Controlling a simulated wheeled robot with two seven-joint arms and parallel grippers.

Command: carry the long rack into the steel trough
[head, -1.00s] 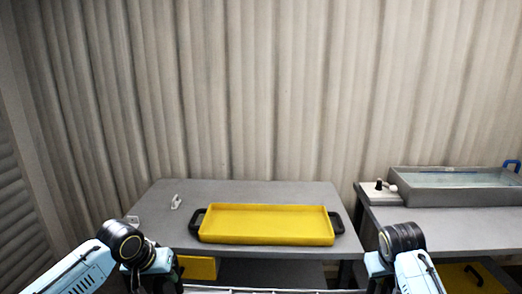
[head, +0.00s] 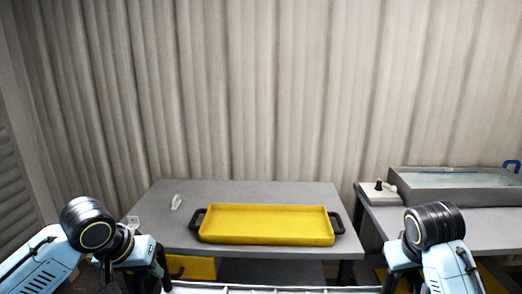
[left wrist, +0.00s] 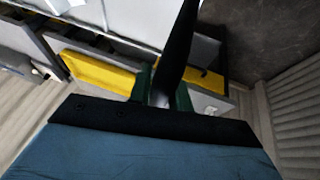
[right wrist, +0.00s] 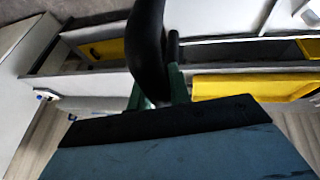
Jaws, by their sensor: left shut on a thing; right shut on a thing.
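The long rack (head: 275,289) shows only as a pale strip along the bottom edge of the head view, spanning between my two grippers; most of it is below the frame. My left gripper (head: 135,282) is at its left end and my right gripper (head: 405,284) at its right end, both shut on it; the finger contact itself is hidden. The steel trough (head: 450,200) stands on the right-hand table, a grey rectangular tank with pale liquid inside. It is beyond and to the right of both grippers.
A yellow tray (head: 266,239) with black end handles lies on the middle table (head: 165,222). A white box with a black knob (head: 378,190) sits left of the trough on the right table (head: 440,220). A gap separates the tables. A curtain (head: 260,90) hangs behind.

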